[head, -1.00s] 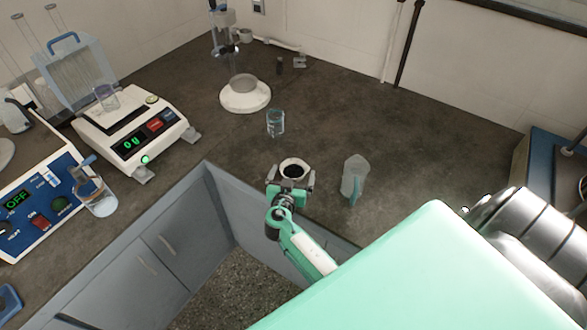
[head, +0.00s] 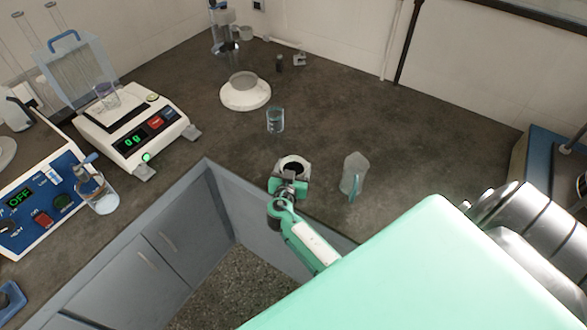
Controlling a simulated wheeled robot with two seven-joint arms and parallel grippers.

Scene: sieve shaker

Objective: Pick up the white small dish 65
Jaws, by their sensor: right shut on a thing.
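The white small dish (head: 293,162) shows as a pale round rim with a dark inside, near the counter's front edge. My right gripper (head: 290,177) is shut on the dish from its near side. The gripper hides the lower part of the dish, and I cannot tell whether the dish is clear of the counter. My left gripper is not in view.
A clear beaker (head: 275,120) stands behind the dish, and a translucent jug (head: 354,174) stands to its right. A white round base (head: 245,95) is farther back. A balance (head: 133,125) and a blue device (head: 43,200) are at left. The middle right counter is clear.

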